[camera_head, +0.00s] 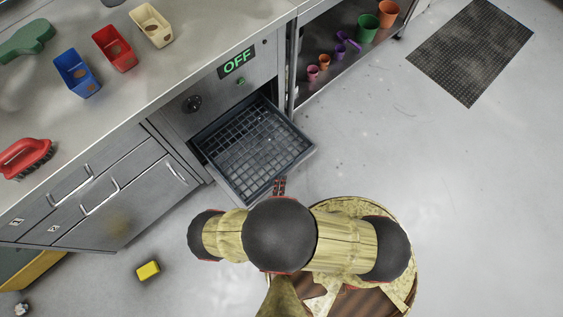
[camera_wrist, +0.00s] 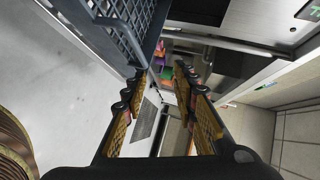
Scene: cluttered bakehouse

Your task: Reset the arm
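My arm shows in the head view, folded above a round base in the lower middle. My gripper (camera_wrist: 160,73) shows in the wrist view with its two orange and black fingers apart and nothing held between them. In the head view it is mostly hidden by my arm; only a small red and dark part (camera_head: 279,186) shows near the pulled-out drawer. The drawer (camera_head: 297,160) has a dark grid bottom and is open below the counter. Its lattice side (camera_wrist: 112,25) is close above the left finger in the wrist view; I cannot tell whether they touch.
The counter (camera_head: 205,28) holds a blue bin (camera_head: 76,75), a red bin (camera_head: 115,50), a cream bin (camera_head: 151,25) and a red brush (camera_head: 26,158). A yellow block (camera_head: 148,271) lies on the floor. The right floor is clear around a dark mat (camera_head: 472,50).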

